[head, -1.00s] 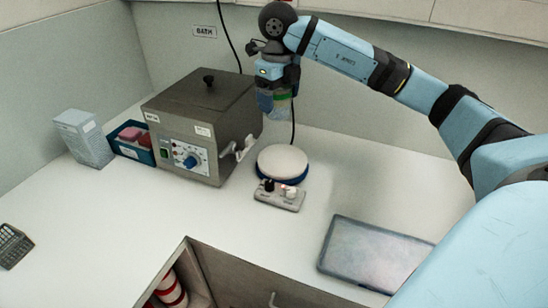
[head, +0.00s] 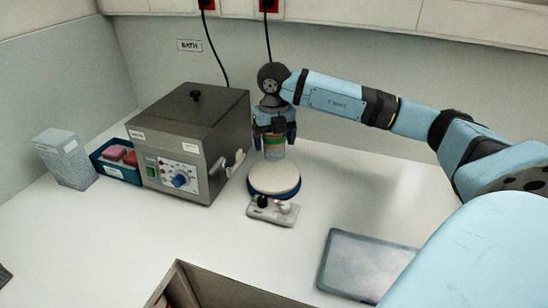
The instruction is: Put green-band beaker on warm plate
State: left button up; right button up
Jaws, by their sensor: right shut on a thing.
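The green-band beaker (head: 274,149) is clear with a green band, and it hangs upright between the fingers of my right gripper (head: 273,137). That gripper is shut on it and points down. The warm plate (head: 274,178) has a round cream top with a blue rim and a small control box with knobs (head: 272,211) in front. The beaker's lower end shows just above and behind the far edge of the plate's top. Whether it touches the plate cannot be told. My left gripper is not in view.
A grey water bath (head: 190,140) with a lid and a tap stands left of the plate. A blue bin (head: 116,162) and a white box (head: 65,158) are farther left. A flat grey tray (head: 362,262) lies at right front. The counter between plate and tray is clear.

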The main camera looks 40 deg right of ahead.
aim_at(274, 158)
jog(key=shift+f, duration=3.05)
jog(key=shift+f, duration=0.2)
jog(key=o, duration=0.8)
jog(key=shift+o, duration=0.2)
notch_tip(274, 158, up, 12)
jog(key=shift+r, duration=0.25)
jog(key=shift+a, duration=0.1)
